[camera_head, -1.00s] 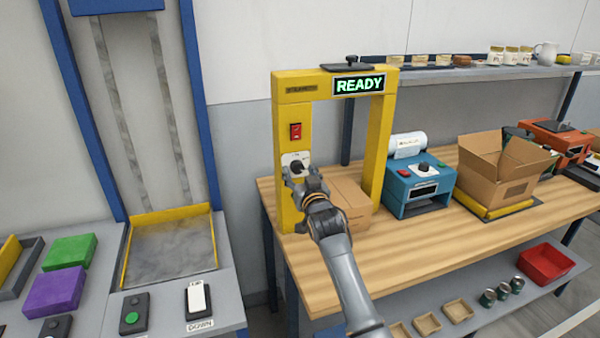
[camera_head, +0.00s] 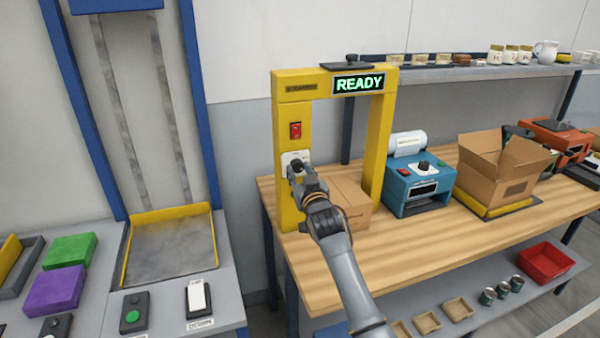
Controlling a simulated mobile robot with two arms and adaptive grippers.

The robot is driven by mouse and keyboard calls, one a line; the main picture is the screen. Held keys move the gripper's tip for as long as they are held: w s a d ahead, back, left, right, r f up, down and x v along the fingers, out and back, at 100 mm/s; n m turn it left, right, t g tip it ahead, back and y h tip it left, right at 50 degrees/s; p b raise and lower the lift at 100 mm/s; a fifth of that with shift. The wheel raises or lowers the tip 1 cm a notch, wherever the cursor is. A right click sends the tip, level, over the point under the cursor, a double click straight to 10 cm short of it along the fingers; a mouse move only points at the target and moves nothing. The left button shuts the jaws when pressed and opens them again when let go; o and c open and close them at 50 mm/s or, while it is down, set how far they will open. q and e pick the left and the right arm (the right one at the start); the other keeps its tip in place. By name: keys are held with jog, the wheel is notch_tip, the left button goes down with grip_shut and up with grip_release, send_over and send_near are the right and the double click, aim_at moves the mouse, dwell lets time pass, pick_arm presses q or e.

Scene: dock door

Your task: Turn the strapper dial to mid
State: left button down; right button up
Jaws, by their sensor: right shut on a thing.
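The yellow strapper frame (camera_head: 378,150) stands on the wooden table, with a lit READY display (camera_head: 359,83) at its top right. A red switch (camera_head: 295,130) sits on its left post. Below the switch is a white plate with the dark strapper dial (camera_head: 297,165). My right gripper (camera_head: 296,172) is at the dial, shut on it, and covers its lower part. The dial's pointer setting is too small to read. My left gripper is not in view.
A closed cardboard box (camera_head: 346,199) stands in the strapper's opening, just right of my right arm. A blue machine (camera_head: 419,186) and an open carton (camera_head: 500,170) stand further right. The table front (camera_head: 400,255) is clear.

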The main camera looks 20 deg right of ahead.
jog(key=n, duration=0.5)
jog(key=shift+f, duration=0.1)
jog(key=n+y, duration=0.1)
jog(key=n, duration=0.4)
jog(key=shift+d+n+t, duration=0.1)
jog(key=shift+n+t, duration=0.2)
jog(key=shift+n, duration=0.3)
jog(key=o, duration=1.1)
jog(key=shift+o, duration=0.2)
jog(key=s, duration=1.2)
jog(key=shift+f, duration=0.45)
